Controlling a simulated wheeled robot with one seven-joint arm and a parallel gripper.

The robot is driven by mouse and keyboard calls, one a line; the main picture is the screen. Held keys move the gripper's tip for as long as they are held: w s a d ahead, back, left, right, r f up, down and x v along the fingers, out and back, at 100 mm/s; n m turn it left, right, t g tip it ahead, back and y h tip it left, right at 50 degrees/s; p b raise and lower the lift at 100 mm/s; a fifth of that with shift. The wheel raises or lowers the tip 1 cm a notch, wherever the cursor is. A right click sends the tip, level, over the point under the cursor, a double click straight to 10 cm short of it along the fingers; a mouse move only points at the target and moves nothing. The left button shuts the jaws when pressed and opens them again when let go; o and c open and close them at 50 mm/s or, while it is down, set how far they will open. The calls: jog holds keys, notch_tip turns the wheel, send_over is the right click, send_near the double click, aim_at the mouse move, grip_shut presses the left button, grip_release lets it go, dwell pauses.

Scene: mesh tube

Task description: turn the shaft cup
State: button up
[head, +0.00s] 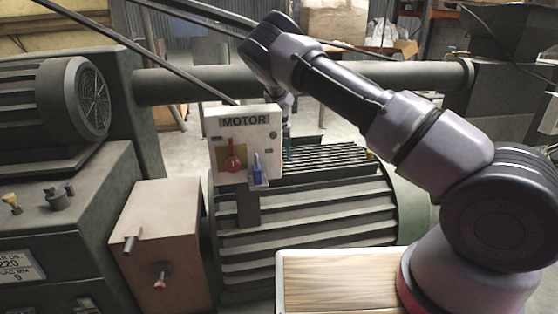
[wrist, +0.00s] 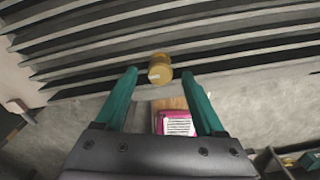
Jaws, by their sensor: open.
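A small brass-yellow round cup (wrist: 160,75) shows in the wrist view against the ribbed motor housing. It lies in line with the gap between the teal fingertips of my gripper (wrist: 159,73). I cannot tell whether it is between the fingers or beyond them. The fingers are apart and hold nothing. In the head view my gripper (head: 288,152) is mostly hidden behind the MOTOR switch box, over the top of the ribbed motor (head: 310,215). A small yellowish fitting (head: 371,155) shows at the motor's upper right; I cannot tell if it is the same cup.
The MOTOR switch box (head: 243,145) with a red and a blue lever stands in front of the motor. A tan box (head: 157,245) with knobs is to its left. A pink-labelled item (wrist: 175,123) lies below in the wrist view. A thick pipe (head: 300,78) runs behind.

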notch_tip(320, 180, up, 9)
dwell(0.3)
jog(key=shift+f, duration=0.1)
jog(key=s+d+r+n+t+y, duration=0.1)
jog(key=s+d+r+n, duration=0.45)
jog(key=r, duration=0.35)
jog(key=s+d+r+n+t+y, duration=0.1)
jog(key=s+d+r+n+y, duration=0.1)
jog(key=s+d+r+n, duration=0.5)
jog(key=s+d+r+n+y, duration=0.1)
jog(key=s+d+r+n, duration=0.3)
jog(key=r, duration=0.6)
jog(key=s+d+r+n+t+h, duration=0.1)
jog(key=s+d+r+n+t, duration=0.1)
jog(key=s+n, duration=0.6)
jog(key=s+d+r+n+t+h, duration=0.1)
jog(key=s+d+r+n+t, duration=0.2)
jog(key=s+n, duration=0.5)
jog(key=shift+s+d+r, duration=0.15)
jog(key=shift+s+d, duration=0.7)
jog(key=shift+s, duration=2.45)
